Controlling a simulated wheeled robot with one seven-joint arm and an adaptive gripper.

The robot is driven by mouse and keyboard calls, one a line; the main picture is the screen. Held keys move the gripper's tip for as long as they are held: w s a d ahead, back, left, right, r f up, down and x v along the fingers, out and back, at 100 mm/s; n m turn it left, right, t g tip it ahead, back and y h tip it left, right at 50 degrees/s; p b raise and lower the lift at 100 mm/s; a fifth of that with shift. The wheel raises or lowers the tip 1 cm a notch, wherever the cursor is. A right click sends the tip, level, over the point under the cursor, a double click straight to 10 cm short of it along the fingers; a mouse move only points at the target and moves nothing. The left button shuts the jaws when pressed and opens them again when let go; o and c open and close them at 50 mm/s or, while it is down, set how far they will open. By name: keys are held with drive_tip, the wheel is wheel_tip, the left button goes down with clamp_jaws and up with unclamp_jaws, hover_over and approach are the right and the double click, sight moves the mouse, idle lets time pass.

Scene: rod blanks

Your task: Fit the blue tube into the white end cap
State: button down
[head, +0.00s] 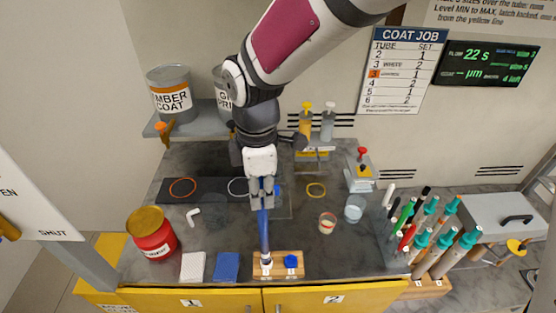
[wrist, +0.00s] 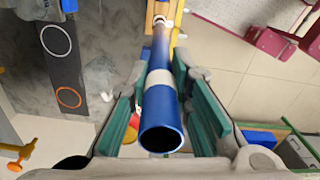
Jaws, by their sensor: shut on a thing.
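The blue tube (head: 263,232) stands nearly upright below my gripper (head: 262,192), which is shut on its upper part. In the wrist view the tube (wrist: 161,115) runs away between the green finger pads, its near end open, with a pale band partway along. The white end cap (head: 266,263) sits at the left of a wooden block (head: 278,271) near the counter's front edge. The tube's lower end meets the cap in the picture; I cannot tell whether it is inside or just above it. A blue cap (head: 291,261) sits on the block's right side.
A red tin (head: 152,238), white cloth (head: 193,267) and blue cloth (head: 225,267) lie left of the block. Small cups (head: 327,223) and a rack of colored tubes (head: 428,240) stand to the right. A dark mat (head: 208,190) with rings lies behind.

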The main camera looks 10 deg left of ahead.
sight(262, 202)
drive_tip(key=shift+f+b, duration=0.4)
drive_tip(key=shift+f, duration=1.05)
drive_tip(key=shift+f, duration=0.2)
drive_tip(key=c, duration=1.5)
unclamp_jaws()
drive_tip(key=shift+o, duration=0.2)
drive_tip(key=shift+r, duration=0.1)
